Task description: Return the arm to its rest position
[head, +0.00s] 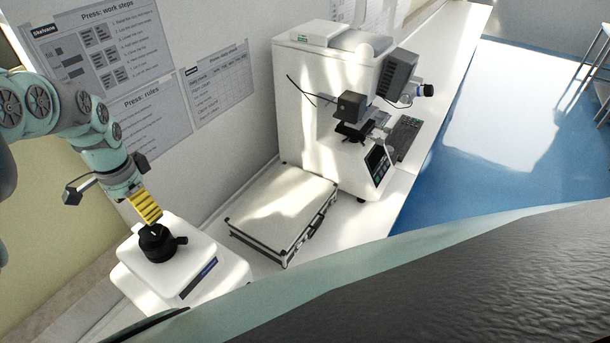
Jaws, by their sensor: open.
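My gripper (147,208) shows at the left in the head view, at the end of my pale green arm. It points down and to the right, with yellow-and-black fingers. Its fingertips appear just above or beside the black round fixture (158,242) on top of a white press-like device (205,262). I cannot tell whether they touch it. No object is visible between the fingers. The fingers overlap in this view, so the gap between them is hidden.
A white hardness tester (305,100) stands on the bench, with a keypad (404,137) beside it. A closed silver case (280,215) lies between the tester and the white device. Posters (100,55) hang on the wall behind. Blue floor (480,160) is open at the right.

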